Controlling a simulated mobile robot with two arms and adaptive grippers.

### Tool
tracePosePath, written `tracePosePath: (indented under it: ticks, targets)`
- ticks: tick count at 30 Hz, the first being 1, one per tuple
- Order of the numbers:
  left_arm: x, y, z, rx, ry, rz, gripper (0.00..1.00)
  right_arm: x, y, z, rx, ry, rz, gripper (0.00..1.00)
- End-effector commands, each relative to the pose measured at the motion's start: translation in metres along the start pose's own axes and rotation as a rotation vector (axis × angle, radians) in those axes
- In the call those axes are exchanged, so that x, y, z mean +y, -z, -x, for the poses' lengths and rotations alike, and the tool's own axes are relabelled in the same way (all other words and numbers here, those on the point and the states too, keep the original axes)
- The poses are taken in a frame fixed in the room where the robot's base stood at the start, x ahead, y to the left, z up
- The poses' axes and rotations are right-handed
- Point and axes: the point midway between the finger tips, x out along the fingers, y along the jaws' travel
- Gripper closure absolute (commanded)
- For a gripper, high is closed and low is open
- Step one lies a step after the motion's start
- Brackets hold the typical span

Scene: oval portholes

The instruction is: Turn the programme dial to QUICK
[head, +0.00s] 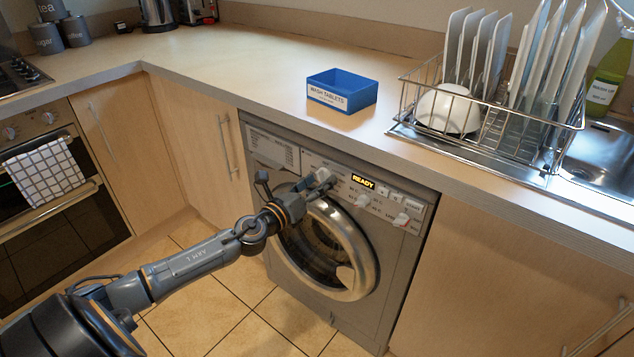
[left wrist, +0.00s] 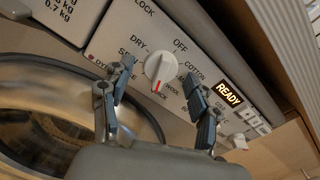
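The programme dial (left wrist: 160,68) is a white round knob on the washing machine's panel; it also shows in the head view (head: 322,175). Its red mark points down in the left wrist view, towards a small label below that seems to end in "ICK". OFF, COTTON, WOOL and DRY can be read around it; other labels are partly hidden. My left gripper (left wrist: 158,78) is open, with one finger on each side of the dial and gaps visible. In the head view my left gripper (head: 306,184) is at the panel. My right gripper is not in view.
The washing machine (head: 395,270) has a READY display (head: 363,182), a second knob (head: 362,201) and buttons right of the dial. Its round door (head: 362,245) is below. A blue wash-tablets box (head: 345,90) and a dish rack (head: 480,130) stand on the worktop above.

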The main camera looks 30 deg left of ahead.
Motion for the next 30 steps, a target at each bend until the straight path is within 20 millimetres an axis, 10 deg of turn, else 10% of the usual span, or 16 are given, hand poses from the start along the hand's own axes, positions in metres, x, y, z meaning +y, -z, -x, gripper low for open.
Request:
tracePosePath:
  ticks: [11, 30]
  targets:
    - [0.000, 0.000, 0.011, 0.001, -0.001, 0.000, 0.40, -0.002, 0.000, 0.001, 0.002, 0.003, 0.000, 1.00]
    - [0.000, 0.001, 0.109, -0.001, -0.001, 0.005, 0.40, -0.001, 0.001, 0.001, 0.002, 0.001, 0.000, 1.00]
